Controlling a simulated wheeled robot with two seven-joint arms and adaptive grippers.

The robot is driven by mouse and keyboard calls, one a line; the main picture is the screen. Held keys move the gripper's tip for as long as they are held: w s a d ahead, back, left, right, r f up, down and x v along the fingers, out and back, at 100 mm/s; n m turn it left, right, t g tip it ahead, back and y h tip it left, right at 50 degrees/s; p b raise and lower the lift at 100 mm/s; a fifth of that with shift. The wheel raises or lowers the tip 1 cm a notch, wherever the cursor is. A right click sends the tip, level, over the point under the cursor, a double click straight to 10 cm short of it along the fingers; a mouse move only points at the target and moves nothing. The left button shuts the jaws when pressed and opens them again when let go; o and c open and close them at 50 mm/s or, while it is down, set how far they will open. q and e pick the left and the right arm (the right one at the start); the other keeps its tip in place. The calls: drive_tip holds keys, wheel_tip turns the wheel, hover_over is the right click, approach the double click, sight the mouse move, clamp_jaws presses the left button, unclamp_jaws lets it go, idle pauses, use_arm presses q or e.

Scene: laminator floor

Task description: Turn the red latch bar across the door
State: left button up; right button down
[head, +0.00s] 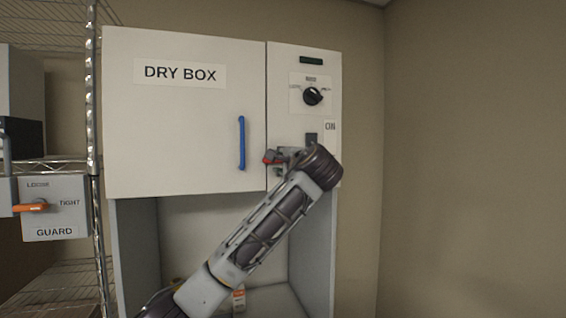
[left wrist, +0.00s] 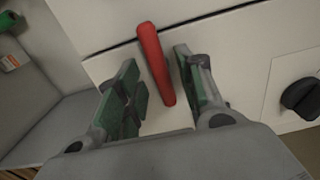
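The red latch bar (head: 268,157) is on the dry box front, by the seam between the white door (head: 170,120) and the control panel (head: 335,85). In the head view my left gripper (head: 283,157) hides most of it. In the left wrist view the red bar (left wrist: 155,62) stands between the two green-padded fingers of my left gripper (left wrist: 163,88). The fingers are apart, one on each side, with a gap visible at least on the left side. The bar's far end reaches over the seam. My right gripper is not in view.
A blue door handle (head: 241,143) is left of the latch. A black knob (head: 313,96) and a dark switch (head: 311,138) are above it. The open bay below holds small items. A wire rack with a GUARD box (head: 55,215) stands at left.

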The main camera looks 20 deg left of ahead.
use_arm(q)
drive_tip(key=v, duration=1.1)
drive_tip(key=shift+d+f, duration=0.1)
drive_tip(key=shift+d, duration=0.05)
